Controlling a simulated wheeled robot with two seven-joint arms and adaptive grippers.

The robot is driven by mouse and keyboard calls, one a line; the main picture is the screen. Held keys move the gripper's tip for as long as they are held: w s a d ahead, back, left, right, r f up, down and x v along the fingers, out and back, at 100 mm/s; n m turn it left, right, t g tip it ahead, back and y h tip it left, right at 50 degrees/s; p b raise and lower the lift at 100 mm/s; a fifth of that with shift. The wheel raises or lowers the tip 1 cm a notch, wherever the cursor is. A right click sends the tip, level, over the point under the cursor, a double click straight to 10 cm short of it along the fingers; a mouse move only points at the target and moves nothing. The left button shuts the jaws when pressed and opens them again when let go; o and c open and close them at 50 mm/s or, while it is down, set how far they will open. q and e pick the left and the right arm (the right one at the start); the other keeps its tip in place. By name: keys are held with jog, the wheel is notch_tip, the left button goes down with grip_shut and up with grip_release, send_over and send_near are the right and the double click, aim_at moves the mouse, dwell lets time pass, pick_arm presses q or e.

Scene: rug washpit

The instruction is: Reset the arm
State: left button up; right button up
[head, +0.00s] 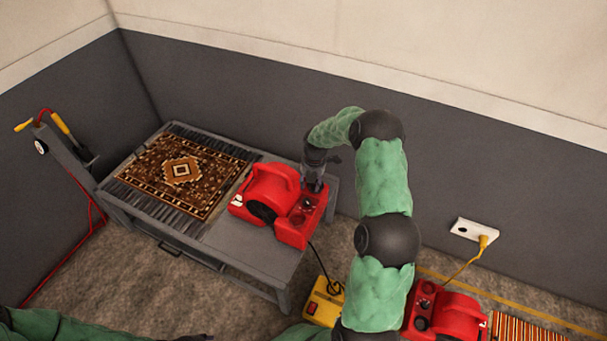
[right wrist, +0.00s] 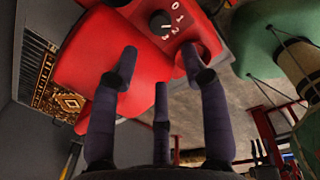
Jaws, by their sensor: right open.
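My right arm reaches over from the bottom right of the head view. Its right gripper (head: 316,183) is at the back right of a red blower (head: 270,195), by the blower's dial end. In the right wrist view the dark fingers (right wrist: 160,72) are spread with nothing between them. The blower's red body (right wrist: 105,60) and numbered dial (right wrist: 162,22) lie just beyond them; I cannot tell whether they touch. My left arm (head: 45,325) shows along the bottom left. Its dark end (head: 193,338) is cut off by the frame edge.
A second red blower (head: 450,315), a yellow box (head: 324,302) and a striped rug (head: 530,328) are on the floor. A yellow plug sits in a wall outlet (head: 472,231). Dark wall stands behind.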

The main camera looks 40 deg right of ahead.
jog(key=shift+a, duration=0.1)
jog(key=a+f+m, duration=0.1)
jog(key=a, duration=0.2)
jog(key=s+a+f+m+y, duration=0.1)
jog(key=a+f, duration=0.1)
jog(key=a, duration=0.2)
jog(key=a+f+m, duration=0.2)
jog(key=a, duration=0.1)
jog(key=shift+s+a+f, duration=0.2)
jog(key=shift+s+a, duration=0.15)
jog(key=s+a+f+m+y, duration=0.1)
jog(key=s+a+f+m, duration=0.2)
jog(key=s+a+m, duration=0.5)
jog(key=s+a+f+m+y, duration=0.2)
jog(key=s+a+f+m, duration=0.15)
jog(key=a, duration=0.85)
jog(key=s+a+r+m, duration=0.1)
jog(key=s+a+m, duration=0.4)
jog(key=s, duration=0.5)
jog(key=m, duration=0.2)
jog(key=shift+s+m+g, duration=0.3)
jog(key=shift+m, duration=0.05)
